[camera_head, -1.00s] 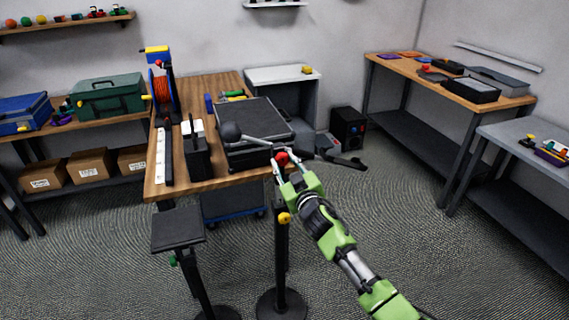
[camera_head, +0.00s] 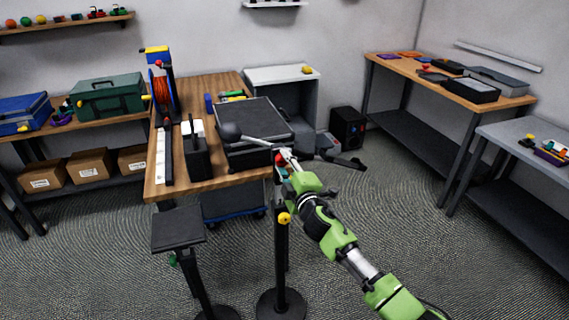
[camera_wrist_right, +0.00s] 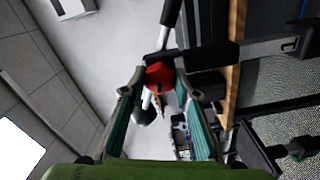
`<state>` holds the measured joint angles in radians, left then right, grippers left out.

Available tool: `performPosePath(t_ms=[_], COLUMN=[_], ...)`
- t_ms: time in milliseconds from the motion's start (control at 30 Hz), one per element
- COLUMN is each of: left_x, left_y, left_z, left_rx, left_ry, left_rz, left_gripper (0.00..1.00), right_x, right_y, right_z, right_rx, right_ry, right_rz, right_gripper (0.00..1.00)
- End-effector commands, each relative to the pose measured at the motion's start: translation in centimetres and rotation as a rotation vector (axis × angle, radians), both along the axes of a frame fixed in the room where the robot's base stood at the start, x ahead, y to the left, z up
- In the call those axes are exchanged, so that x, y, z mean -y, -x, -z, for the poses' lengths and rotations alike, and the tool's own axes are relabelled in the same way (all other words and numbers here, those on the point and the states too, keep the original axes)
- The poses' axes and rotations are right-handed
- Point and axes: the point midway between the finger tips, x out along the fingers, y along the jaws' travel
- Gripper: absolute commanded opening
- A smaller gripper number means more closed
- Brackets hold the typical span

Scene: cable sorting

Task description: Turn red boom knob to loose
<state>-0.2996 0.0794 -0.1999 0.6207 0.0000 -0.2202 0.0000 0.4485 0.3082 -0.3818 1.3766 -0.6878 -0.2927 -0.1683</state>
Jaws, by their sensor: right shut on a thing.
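The red boom knob (camera_wrist_right: 159,77) sits between the fingertips of my right gripper (camera_head: 284,162) in the right wrist view. The right gripper is shut on it, with a finger on each side. In the head view the gripper mostly hides the knob. The knob is at the top of a black stand (camera_head: 281,258) at the table's front right corner. A yellow knob (camera_head: 284,218) sits lower on the stand's pole. My left gripper is not in view.
A wooden table (camera_head: 222,180) behind the stand holds a dark flat-topped box (camera_head: 250,120), a power strip (camera_head: 164,157) and a cable reel (camera_head: 161,88). A second, lower stand with a flat black top (camera_head: 178,229) is at the left. Open floor lies to the right.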

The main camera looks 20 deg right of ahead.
Motion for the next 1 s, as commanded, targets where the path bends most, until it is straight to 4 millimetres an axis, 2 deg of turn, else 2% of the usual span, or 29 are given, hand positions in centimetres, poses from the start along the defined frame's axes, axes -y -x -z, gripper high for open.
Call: performPosePath(t_ms=[400,1000], left_x=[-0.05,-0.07], left_y=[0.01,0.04], left_z=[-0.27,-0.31], left_rx=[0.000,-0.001], left_ry=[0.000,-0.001], left_rz=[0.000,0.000], left_gripper=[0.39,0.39], right_x=[-0.04,-0.02], right_y=[-0.07,-0.07], right_z=[-0.38,-0.38], right_rx=[0.014,0.017], right_ry=[0.253,0.318], right_rz=[-0.002,-0.001], right_gripper=[0.07,0.07])
